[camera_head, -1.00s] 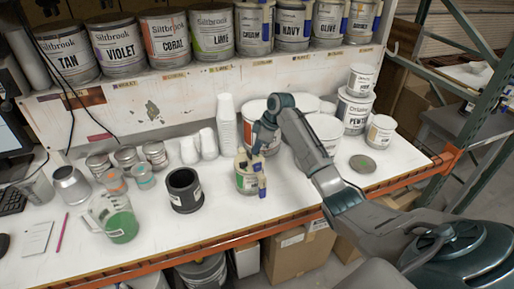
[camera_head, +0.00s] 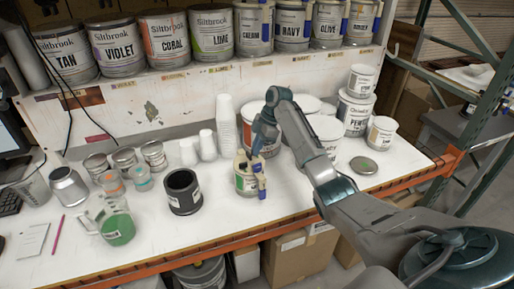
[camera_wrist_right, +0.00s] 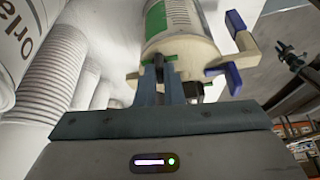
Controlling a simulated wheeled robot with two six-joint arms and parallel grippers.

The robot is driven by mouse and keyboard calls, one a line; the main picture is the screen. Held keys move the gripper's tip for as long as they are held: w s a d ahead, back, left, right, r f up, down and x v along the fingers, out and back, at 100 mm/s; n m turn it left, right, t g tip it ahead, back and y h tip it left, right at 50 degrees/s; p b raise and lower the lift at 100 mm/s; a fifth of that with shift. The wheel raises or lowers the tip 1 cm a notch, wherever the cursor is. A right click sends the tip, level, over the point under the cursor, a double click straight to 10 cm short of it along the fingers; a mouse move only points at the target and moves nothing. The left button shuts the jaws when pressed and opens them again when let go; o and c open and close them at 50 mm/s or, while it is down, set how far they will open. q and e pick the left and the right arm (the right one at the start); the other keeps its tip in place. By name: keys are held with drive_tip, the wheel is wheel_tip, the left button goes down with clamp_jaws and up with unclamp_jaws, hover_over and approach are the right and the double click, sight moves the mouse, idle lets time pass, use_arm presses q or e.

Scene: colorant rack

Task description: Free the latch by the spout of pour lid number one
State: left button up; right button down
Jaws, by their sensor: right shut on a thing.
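A small can (camera_head: 246,184) with a green and white label stands near the front of the bench and wears a cream pour lid (camera_head: 241,164) with blue parts. In the right wrist view the cream lid (camera_wrist_right: 178,48) shows with its blue-tipped lever (camera_wrist_right: 237,27) and another blue part (camera_wrist_right: 224,72) at its right. My right gripper (camera_head: 254,153) reaches down to the lid from above. Its fingers (camera_wrist_right: 168,88) are shut on a small dark latch (camera_wrist_right: 169,70) at the lid's edge. The fingers hide part of the latch, and I cannot tell whether it is loose. My left gripper is out of view.
A black container (camera_head: 184,196) stands left of the can, with a jug of green liquid (camera_head: 117,228) further left. White cup stacks (camera_head: 225,125) and large pails (camera_head: 325,134) stand behind. A shelf of paint cans (camera_head: 210,35) runs along the back. The bench front edge (camera_head: 215,246) is close.

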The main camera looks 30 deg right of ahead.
idle(0.8)
drive_tip(key=c, duration=1.8)
unclamp_jaws()
drive_tip(key=shift+d+r, duration=0.1)
drive_tip(key=shift+d+r+b, duration=0.15)
drive_tip(key=shift+r+b, duration=0.2)
drive_tip(key=shift+b, duration=0.05)
drive_tip(key=shift+p+v, duration=1.05)
drive_tip(key=shift+v, duration=3.9)
drive_tip(key=shift+f, duration=0.1)
